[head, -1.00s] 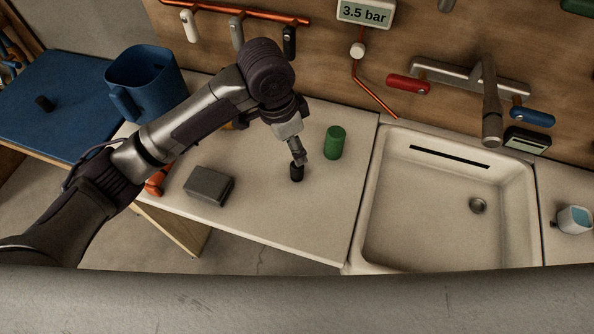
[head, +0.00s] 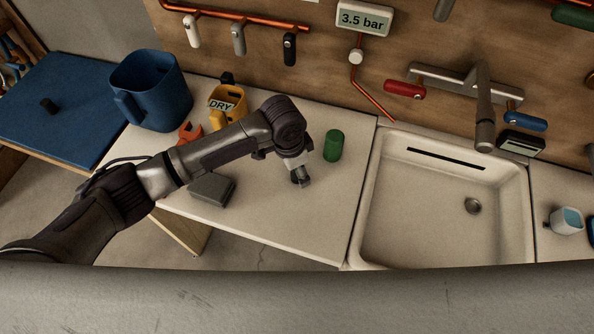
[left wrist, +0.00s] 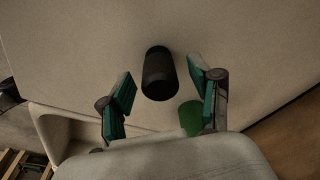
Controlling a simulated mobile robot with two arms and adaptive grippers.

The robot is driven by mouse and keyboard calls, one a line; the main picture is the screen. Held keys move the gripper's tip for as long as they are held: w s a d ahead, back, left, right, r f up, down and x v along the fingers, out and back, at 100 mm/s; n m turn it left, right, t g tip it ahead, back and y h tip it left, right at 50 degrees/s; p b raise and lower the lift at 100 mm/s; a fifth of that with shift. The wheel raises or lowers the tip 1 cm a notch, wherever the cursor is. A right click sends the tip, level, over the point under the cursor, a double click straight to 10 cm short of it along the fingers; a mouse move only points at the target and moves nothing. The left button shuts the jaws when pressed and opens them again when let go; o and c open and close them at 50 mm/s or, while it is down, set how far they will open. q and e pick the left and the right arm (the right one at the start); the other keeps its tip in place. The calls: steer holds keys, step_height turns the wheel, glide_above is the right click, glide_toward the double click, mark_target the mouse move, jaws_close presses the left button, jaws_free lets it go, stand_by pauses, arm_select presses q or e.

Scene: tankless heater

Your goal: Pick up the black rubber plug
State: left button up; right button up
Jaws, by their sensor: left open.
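The black rubber plug (left wrist: 158,73) stands on the pale counter in the left wrist view, between the tips of my left gripper (left wrist: 160,68). Gaps show on both sides of it, so the fingers do not appear to touch it. In the head view my left gripper (head: 301,180) points down at the counter and mostly hides the plug. It is open. My right gripper is not in view.
A green cylinder (head: 333,146) stands close right of the gripper. A grey block (head: 212,190) is to its left. A blue jug (head: 152,92), a yellow holder marked DRY (head: 228,103) and an orange tool (head: 190,133) are behind. The sink (head: 440,210) lies right.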

arm_select(q)
steer(key=shift+d+f, duration=0.1)
steer(key=shift+f, duration=0.7)
jaws_close()
steer(key=shift+w+r, duration=0.1)
steer(key=shift+r, duration=0.05)
